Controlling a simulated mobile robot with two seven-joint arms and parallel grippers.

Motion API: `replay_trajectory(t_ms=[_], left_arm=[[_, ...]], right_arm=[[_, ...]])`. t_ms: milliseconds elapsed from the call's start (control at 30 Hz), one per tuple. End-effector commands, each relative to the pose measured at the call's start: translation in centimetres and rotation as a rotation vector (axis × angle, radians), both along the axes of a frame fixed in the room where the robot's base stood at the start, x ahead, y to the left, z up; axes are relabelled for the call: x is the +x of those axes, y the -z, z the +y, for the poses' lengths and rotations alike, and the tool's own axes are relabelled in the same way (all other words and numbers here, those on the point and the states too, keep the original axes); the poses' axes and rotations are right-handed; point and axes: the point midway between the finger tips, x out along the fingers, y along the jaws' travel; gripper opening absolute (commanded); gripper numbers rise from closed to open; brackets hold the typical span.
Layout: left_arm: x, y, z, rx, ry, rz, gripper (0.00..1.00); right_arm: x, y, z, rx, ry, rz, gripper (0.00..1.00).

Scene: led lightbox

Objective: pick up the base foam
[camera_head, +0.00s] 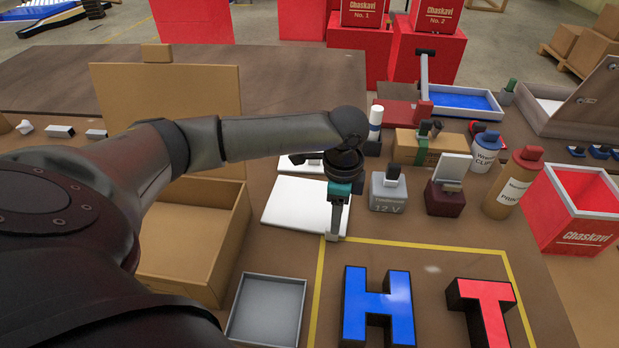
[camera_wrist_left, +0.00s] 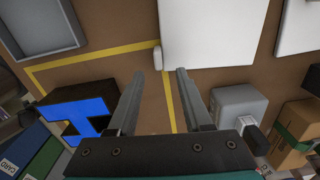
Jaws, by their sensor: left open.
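A flat white sheet that looks like the base foam (camera_head: 283,213) lies on the brown table, partly hidden by my left arm and gripper. In the left wrist view the white sheet (camera_wrist_left: 207,35) lies just beyond my fingertips. My left gripper (camera_head: 335,232) points down at the sheet's right front corner, and it also shows in the left wrist view (camera_wrist_left: 160,72). Its fingers are apart with nothing between them. A small white piece (camera_wrist_left: 157,58) lies at the sheet's edge, near the fingertips. My right gripper is not in view.
A yellow line (camera_head: 420,246) frames a blue H (camera_head: 378,305) and a red T (camera_head: 483,304). A grey tray (camera_head: 268,310) and an open cardboard box (camera_head: 190,235) stand left. A grey 12 V block (camera_head: 388,192) and bottles (camera_head: 513,182) stand right.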

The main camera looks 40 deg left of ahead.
Motion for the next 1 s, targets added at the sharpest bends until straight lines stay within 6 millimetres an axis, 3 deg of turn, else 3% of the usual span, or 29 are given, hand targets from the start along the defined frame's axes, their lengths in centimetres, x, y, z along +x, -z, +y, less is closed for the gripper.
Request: replay_trajectory(t_ms=[300, 633, 1000], left_arm=[[-0.5, 4.5, 0.2, 0.001, 0.001, 0.003, 0.5], [-0.4, 5.0, 0.2, 0.001, 0.002, 0.0, 0.5], [-0.5, 5.0, 0.2, 0.002, 0.001, 0.001, 0.08]], right_arm=[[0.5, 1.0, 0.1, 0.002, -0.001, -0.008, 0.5], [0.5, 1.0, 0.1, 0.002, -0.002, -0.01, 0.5], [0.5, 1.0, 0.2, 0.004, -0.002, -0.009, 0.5]])
